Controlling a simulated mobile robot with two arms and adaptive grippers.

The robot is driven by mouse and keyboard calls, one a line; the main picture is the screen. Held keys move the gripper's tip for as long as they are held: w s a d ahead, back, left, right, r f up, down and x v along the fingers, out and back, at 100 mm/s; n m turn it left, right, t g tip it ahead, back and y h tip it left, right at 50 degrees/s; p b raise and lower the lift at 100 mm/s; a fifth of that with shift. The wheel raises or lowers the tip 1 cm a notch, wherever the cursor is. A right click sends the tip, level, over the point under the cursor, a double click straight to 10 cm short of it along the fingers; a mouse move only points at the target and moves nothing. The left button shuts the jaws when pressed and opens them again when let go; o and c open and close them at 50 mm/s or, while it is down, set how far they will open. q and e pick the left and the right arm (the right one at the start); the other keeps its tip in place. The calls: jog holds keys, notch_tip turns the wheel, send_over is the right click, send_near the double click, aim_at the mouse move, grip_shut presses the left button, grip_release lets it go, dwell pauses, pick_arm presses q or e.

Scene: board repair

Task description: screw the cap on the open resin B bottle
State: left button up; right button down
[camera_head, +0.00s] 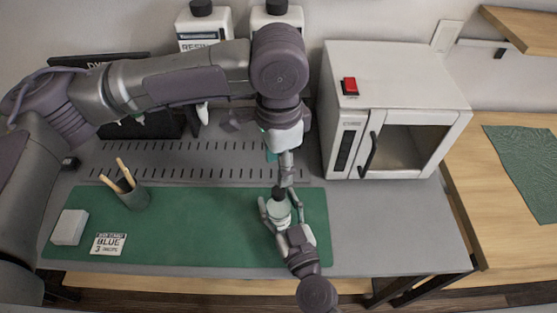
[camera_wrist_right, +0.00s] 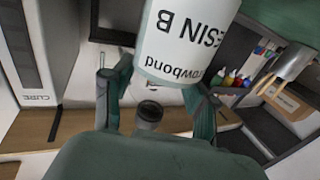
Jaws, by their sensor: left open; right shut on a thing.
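The resin B bottle (camera_head: 279,216) stands upright over the right part of the green mat. My right gripper (camera_head: 283,221) is shut on it, with fingers on either side. The bottle's label (camera_wrist_right: 185,40) fills the top of the right wrist view and reads upside down. A dark cap (camera_head: 278,193) shows at the bottle's top; I cannot tell whether it is seated. A dark round piece (camera_wrist_right: 149,114) between my right fingers in the wrist view looks like this cap. My left gripper (camera_head: 287,178) is open, pointing down just above the cap.
Two capped bottles, left (camera_head: 204,30) and right (camera_head: 277,15), stand at the back. The white curing box (camera_head: 395,90) is to the right. A cup with sticks (camera_head: 134,196), a white block (camera_head: 69,227) and a BLUE card (camera_head: 108,244) are left. The middle of the green mat (camera_head: 200,225) is clear.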

aim_at(279, 191)
pick_arm(q)
jog(key=shift+f, duration=0.1)
jog(key=shift+f, duration=3.95)
jog(key=shift+c, duration=0.2)
grip_shut()
jog(key=shift+o, duration=1)
grip_release()
jog(key=shift+r, duration=0.15)
notch_tip(279, 191, up, 12)
